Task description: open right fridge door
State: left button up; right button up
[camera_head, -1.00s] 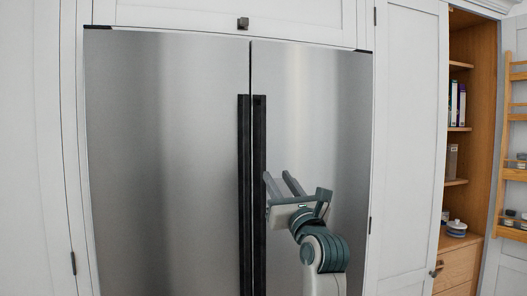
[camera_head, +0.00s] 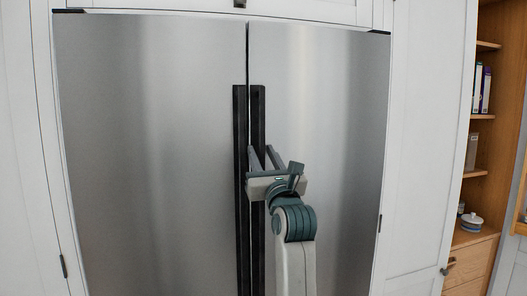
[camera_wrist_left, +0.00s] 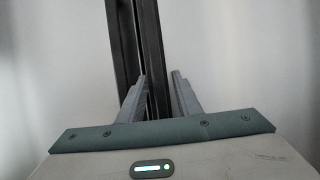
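The right fridge door (camera_head: 330,100) is brushed steel and shut, level with the left door (camera_head: 150,150). Its long black upright handle (camera_head: 258,115) runs along the door's inner edge, close beside the left door's handle (camera_head: 240,130). My left gripper (camera_head: 262,153) is open in front of the right handle. In the left wrist view, the right handle (camera_wrist_left: 151,40) runs down between the two spread fingers of the left gripper (camera_wrist_left: 160,82). The left finger overlaps the left handle (camera_wrist_left: 124,45) in that view. Contact cannot be told. My right gripper is not in view.
White cabinet panels frame the fridge on both sides (camera_head: 425,130). At the right, an open wooden cupboard (camera_head: 488,46) holds books (camera_head: 481,88) and a lidded jar (camera_head: 472,222). The fronts of both fridge doors are otherwise clear.

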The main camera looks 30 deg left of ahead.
pick_arm(q)
jog(key=shift+s, duration=0.15)
jog(key=shift+c, duration=0.7)
grip_shut()
jog(key=shift+d, duration=0.1)
